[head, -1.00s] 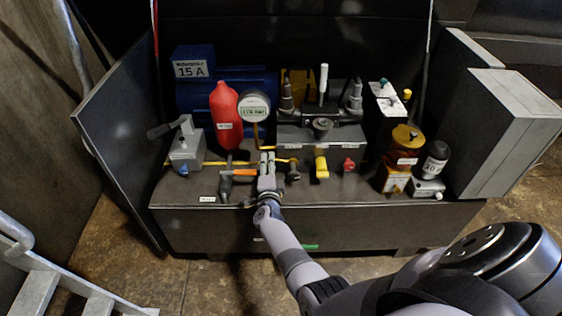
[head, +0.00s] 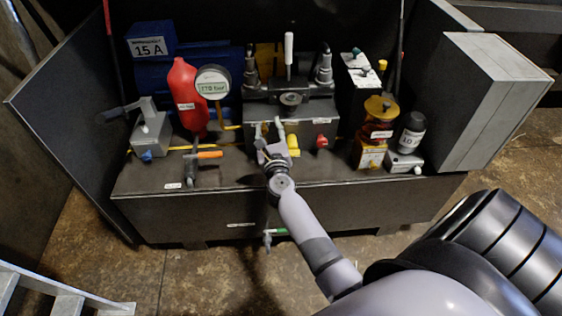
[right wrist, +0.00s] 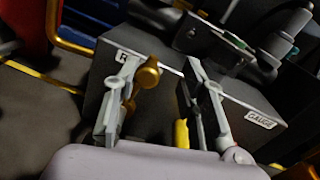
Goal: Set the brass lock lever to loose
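The brass lock lever (right wrist: 148,75) shows in the right wrist view as a rounded brass knob on a short stem, at the front of a dark grey block (right wrist: 95,98). In the head view it is hidden behind my right gripper (head: 269,128). That gripper is open, at the front of the block. In the right wrist view its fingers (right wrist: 161,64) stand apart, with the lever between them, close to the left finger. I cannot tell whether they touch. A label behind the left finger is mostly hidden. My left gripper is not in view.
A yellow handle (head: 293,145) stands right beside the gripper, and a red knob (head: 321,141) is further right. An orange-handled valve (head: 208,154) lies left. A round gauge (head: 213,82) and red bottle (head: 187,98) stand behind left. The front ledge (head: 240,173) has free room.

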